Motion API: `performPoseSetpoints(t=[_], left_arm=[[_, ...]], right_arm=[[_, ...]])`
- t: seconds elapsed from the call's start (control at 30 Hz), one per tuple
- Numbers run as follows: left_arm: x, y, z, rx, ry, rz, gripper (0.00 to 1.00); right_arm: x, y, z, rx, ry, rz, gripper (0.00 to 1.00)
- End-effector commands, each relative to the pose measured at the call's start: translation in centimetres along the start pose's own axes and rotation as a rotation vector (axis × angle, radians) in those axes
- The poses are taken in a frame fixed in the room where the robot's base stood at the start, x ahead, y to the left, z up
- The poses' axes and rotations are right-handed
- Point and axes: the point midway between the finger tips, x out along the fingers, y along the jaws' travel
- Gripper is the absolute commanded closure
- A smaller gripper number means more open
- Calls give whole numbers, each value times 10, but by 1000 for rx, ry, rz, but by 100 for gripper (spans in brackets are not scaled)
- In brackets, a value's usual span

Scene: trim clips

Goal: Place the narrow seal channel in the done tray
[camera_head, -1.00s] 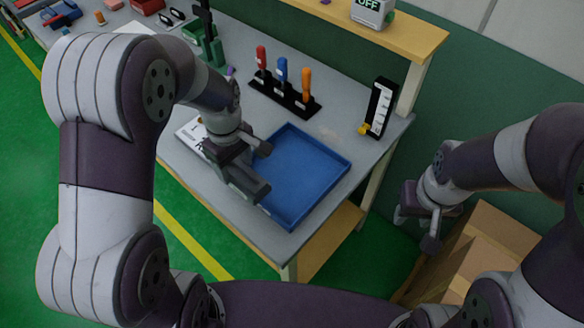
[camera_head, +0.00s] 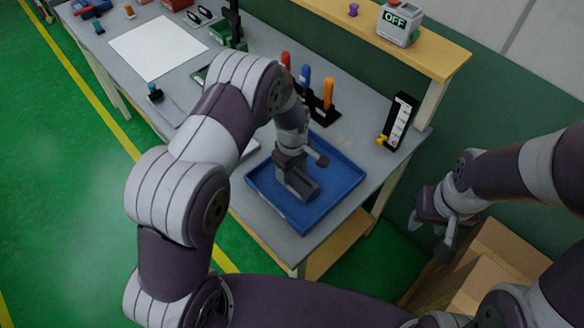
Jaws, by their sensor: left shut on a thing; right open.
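A blue tray (camera_head: 345,184), the only such tray in view, lies at the near right end of the grey workbench. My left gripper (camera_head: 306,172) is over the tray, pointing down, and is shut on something. The held piece is hidden by the gripper and arm, so I cannot make out the narrow seal channel or whether it touches the tray floor. My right gripper (camera_head: 431,232) is open and empty, off the bench's right end.
A rack with red, blue and orange-handled tools (camera_head: 327,95) stands behind the tray. A black-and-white upright gauge (camera_head: 398,121) is at the right back. A shelf (camera_head: 430,48) carries an OFF box (camera_head: 399,25). A white sheet (camera_head: 158,48) lies further left. Cardboard boxes (camera_head: 485,262) stand at right.

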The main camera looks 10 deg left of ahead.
Motion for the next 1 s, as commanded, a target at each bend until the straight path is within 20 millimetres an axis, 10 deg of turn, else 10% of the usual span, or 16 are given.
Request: performPoseSetpoints(t=[0.07, 0.1, 0.2, 0.57, 1.0], left_arm=[[3, 0, 0, 0, 0, 0, 76], [4, 0, 0, 0, 0, 0, 38], [3, 0, 0, 0, 0, 0, 16], [-8, 1, 0, 0, 1, 3, 16], [-110, 0, 0, 0, 1, 2, 16]], right_arm=[[3, 0, 0, 0, 0, 0, 57], [3, 0, 0, 0, 0, 0, 57], [2, 0, 0, 0, 0, 0, 57], [4, 0, 0, 0, 0, 0, 57], [27, 0, 3, 0, 0, 0, 57]])
